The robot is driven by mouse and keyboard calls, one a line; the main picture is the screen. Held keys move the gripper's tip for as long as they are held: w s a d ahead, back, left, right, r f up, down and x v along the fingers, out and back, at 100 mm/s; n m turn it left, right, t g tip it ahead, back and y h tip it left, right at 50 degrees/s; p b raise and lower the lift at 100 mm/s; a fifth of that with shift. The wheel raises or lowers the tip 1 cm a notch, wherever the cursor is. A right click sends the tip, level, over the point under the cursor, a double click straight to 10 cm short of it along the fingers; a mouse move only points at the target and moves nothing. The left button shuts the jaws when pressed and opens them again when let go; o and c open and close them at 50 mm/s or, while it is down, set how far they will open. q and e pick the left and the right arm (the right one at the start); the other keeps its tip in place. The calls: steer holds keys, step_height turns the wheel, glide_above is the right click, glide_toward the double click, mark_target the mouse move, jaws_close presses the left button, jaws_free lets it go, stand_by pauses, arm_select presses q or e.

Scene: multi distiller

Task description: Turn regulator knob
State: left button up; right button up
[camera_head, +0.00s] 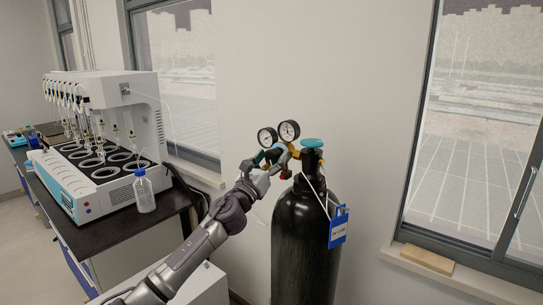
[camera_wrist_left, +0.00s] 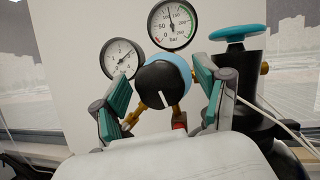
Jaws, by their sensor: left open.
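The regulator knob is a black round cap with a white line and a light blue rim; it faces me in the left wrist view (camera_wrist_left: 161,84). My left gripper (camera_wrist_left: 162,98) is open, with one teal-padded finger on each side of the knob. A gap shows between the left finger and the knob; on the right the finger is close to the rim, and I cannot tell if it touches. In the head view my left gripper (camera_head: 268,163) reaches the regulator and hides most of the knob. Two round gauges (camera_head: 289,131) sit above it. My right gripper is not in view.
A tall black gas cylinder (camera_head: 300,240) with a teal valve wheel (camera_head: 312,143) and a blue tag (camera_head: 338,228) stands against the wall. A white distiller (camera_head: 125,95) and a clear bottle with a blue cap (camera_head: 144,192) stand on the dark bench (camera_head: 125,228) at left.

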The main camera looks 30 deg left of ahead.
arm_select(q)
steer(key=c, duration=1.2)
steer(key=shift+o, duration=0.2)
steer(key=shift+r+n+g+y+p, duration=0.15)
steer(key=shift+n+y+p, duration=0.3)
steer(key=shift+n+p, duration=0.45)
steer(key=shift+r+n+g+y+p, duration=0.15)
steer(key=shift+n+y+p, duration=0.35)
steer(key=shift+n, duration=0.7)
steer(key=n+g+y+p, duration=0.1)
steer(key=n+p, duration=0.1)
steer(key=n, duration=0.1)
steer(key=n+g+y+p, duration=0.1)
steer(key=n+p, duration=0.1)
steer(key=n, duration=0.1)
steer(key=n+g+y+p, duration=0.1)
steer(key=n+p, duration=0.2)
steer(key=shift+a, duration=0.1)
steer(key=shift+f+n+g+p, duration=0.1)
steer(key=shift+n+g+p, duration=0.4)
steer(key=shift+n, duration=0.4)
steer(key=shift+f+n+p, duration=0.1)
steer(key=shift+n+p, duration=0.25)
steer(key=shift+n, duration=0.55)
steer(key=shift+f+n+g+h, duration=0.1)
steer(key=shift+n+g+h, duration=0.15)
steer(key=shift+n+g, duration=0.5)
steer(key=shift+f+n+g+h, duration=0.1)
steer(key=shift+n+g+h, duration=0.15)
steer(key=shift+n, duration=0.9)
